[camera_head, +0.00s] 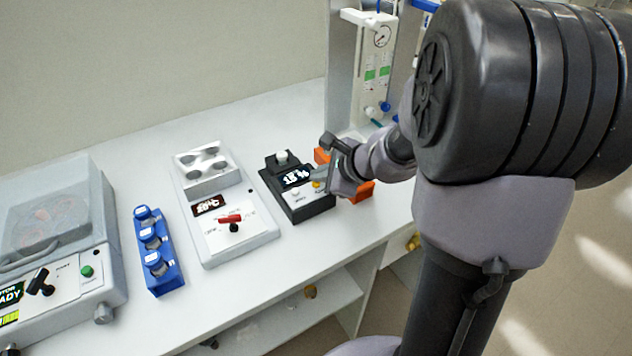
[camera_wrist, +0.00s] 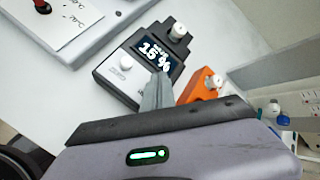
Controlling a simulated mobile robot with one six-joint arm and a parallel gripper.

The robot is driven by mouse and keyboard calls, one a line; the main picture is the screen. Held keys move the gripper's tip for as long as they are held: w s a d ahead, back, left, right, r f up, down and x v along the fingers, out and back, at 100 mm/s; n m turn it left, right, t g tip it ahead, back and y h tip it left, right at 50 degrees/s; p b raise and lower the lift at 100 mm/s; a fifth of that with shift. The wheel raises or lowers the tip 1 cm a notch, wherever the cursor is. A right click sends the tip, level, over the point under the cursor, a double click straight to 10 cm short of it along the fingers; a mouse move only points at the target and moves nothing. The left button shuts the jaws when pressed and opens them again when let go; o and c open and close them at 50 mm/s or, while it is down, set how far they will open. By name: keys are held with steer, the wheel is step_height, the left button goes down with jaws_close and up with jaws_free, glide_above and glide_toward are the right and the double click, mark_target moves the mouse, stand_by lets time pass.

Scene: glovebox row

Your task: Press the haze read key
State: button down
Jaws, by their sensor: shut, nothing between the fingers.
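The haze meter (camera_head: 309,210) is a small dark box with a lit display (camera_head: 296,178) that seems to read 15 %. My gripper (camera_head: 322,179) is shut and empty at the meter's right side. In the wrist view its fingertips (camera_wrist: 158,76) overlap the display's lower edge, to the right of the key and apart from it. Contact with the meter cannot be told.
An orange block (camera_wrist: 199,86) stands close at the meter's right. Left of the meter are a hotplate-like unit with a red lever (camera_head: 230,219), a blue vial rack (camera_head: 158,251) and a lidded machine (camera_head: 60,240). A gauge panel (camera_head: 374,70) stands behind. Bare bench lies in front.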

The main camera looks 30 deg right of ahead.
steer(key=shift+r, duration=0.1)
stand_by(0.3)
steer(key=shift+r+p, duration=0.65)
step_height(320, 180, up, 5)
steer(key=p, duration=0.4)
stand_by(0.5)
